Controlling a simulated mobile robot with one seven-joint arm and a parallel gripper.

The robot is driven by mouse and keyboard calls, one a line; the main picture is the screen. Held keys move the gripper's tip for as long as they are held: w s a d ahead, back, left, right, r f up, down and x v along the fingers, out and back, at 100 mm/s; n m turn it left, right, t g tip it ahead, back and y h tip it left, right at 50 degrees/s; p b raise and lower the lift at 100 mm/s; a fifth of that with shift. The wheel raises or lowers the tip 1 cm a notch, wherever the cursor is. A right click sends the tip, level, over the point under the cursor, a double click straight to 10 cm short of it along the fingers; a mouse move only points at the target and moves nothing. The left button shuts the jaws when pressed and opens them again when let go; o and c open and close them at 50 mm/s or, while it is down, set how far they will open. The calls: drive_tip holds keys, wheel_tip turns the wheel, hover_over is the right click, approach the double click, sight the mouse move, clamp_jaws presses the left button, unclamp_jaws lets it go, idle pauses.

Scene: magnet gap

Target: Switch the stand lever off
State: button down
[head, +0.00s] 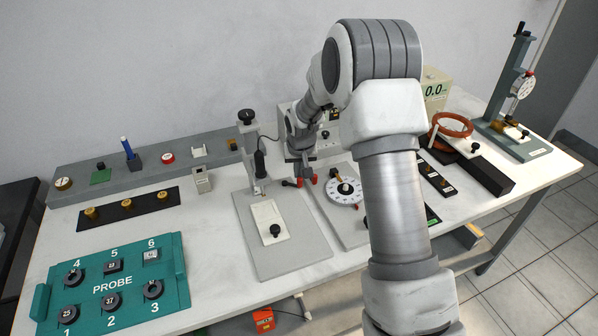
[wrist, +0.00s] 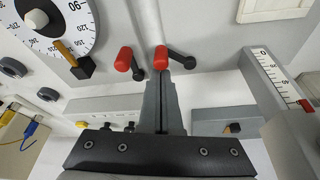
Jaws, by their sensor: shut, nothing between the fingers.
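Two small levers with red knobs and black arms show at the top middle of the wrist view. The right lever's red knob (wrist: 160,57) lies just beyond my fingertips, with its black arm reaching right. The left lever's red knob (wrist: 123,60) has its black arm to the lower right. My gripper (wrist: 162,75) is shut and empty; its tips appear very close to the right knob, and I cannot tell if they touch. In the head view my gripper (head: 305,176) is low over the table between the stand (head: 246,150) and the dial (head: 344,191). No lever label is readable.
The dial also shows in the wrist view (wrist: 45,28), left of the levers. A scale column with a red marker (wrist: 275,85) rises at the right there. The teal probe tray (head: 180,275) is at the front left. A red coil (head: 452,124) stands right of my arm.

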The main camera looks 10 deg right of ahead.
drive_tip(key=shift+s+a+m+b, duration=0.1)
drive_tip(key=shift+s+m+b, duration=0.15)
drive_tip(key=shift+m+b, duration=0.4)
drive_tip(key=shift+s+a+f+m+h+b, duration=0.15)
drive_tip(key=shift+s+m+h+b, duration=0.2)
drive_tip(key=shift+m, duration=0.4)
drive_tip(key=shift+s+a+m+g+h+b, duration=0.15)
drive_tip(key=shift+m+h+b, duration=0.1)
drive_tip(key=shift+m, duration=0.35)
drive_tip(key=shift+s+a+m+g+h+b, duration=0.15)
drive_tip(key=shift+m+h+b, duration=0.1)
drive_tip(key=shift+m, duration=0.35)
drive_tip(key=shift+s, duration=0.1)
drive_tip(key=shift+s+a, duration=0.25)
drive_tip(key=shift+s+a+b, duration=0.2)
drive_tip(key=shift+a+b, duration=0.05)
drive_tip(key=shift+b, duration=0.05)
drive_tip(key=shift+r, duration=0.2)
drive_tip(key=p+v, duration=0.2)
drive_tip(key=v, duration=1.5)
drive_tip(key=shift+r, duration=0.15)
